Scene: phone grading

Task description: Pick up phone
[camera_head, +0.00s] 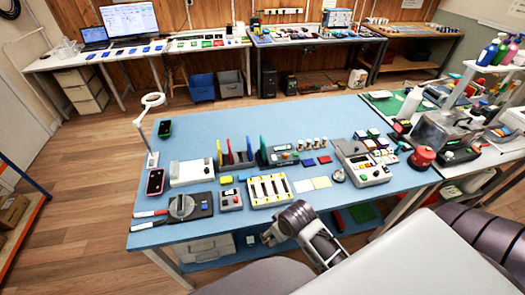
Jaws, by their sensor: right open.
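A dark phone with a green edge (164,129) lies flat at the far left corner of the blue table. A second phone with a pink edge (155,182) lies nearer, along the left side, by the base of a white ring lamp (151,100). My right gripper (268,237) is open at the table's front edge, near the middle, well to the right of both phones. Nothing shows between its fingers. My left gripper is not in view.
The table's back strip is mostly clear.

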